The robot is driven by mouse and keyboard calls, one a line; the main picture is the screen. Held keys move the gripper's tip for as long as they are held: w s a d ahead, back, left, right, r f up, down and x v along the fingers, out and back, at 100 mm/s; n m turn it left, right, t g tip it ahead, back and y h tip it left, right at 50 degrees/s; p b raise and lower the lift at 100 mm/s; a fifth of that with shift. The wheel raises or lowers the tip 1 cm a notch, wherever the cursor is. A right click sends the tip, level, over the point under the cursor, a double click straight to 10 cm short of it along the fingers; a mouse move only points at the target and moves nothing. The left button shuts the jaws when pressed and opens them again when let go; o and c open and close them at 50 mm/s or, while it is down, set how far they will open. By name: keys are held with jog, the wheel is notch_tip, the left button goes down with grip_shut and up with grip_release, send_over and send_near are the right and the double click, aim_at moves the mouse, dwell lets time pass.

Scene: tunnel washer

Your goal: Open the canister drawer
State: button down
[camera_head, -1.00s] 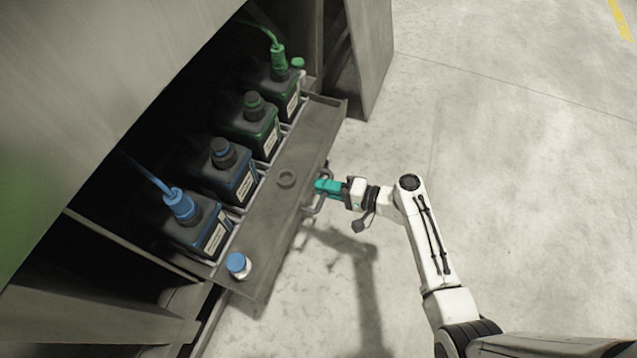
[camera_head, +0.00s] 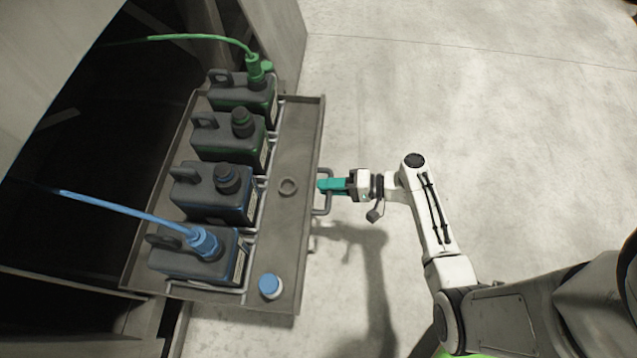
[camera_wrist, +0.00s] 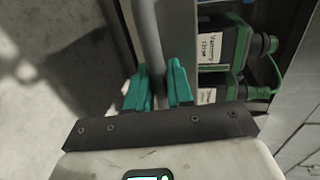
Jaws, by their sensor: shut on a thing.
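The canister drawer (camera_head: 296,130) is a grey tray pulled well out of the dark cabinet. It carries two green-marked canisters (camera_head: 242,98) at the back and two blue-marked canisters (camera_head: 222,192) at the front. My gripper (camera_head: 326,186) is at the drawer's right side, with its teal fingers shut on the bar handle (camera_head: 328,204). In the wrist view the handle bar (camera_wrist: 148,40) runs between the two teal fingertips (camera_wrist: 158,88). Labelled green canisters (camera_wrist: 222,48) show beyond it.
A green hose (camera_head: 185,38) and a blue hose (camera_head: 120,208) run from canisters into the cabinet. The pale floor (camera_head: 480,110) to the right is clear.

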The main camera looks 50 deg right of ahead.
jog(key=shift+s+d, duration=0.1)
jog(key=shift+s, duration=0.1)
jog(key=c, duration=1.2)
grip_release()
jog(key=shift+o, duration=0.2)
jog(key=p+v, duration=0.2)
jog(key=v, duration=0.8)
jog(key=shift+s+d, duration=0.2)
jog(key=shift+s, duration=0.1)
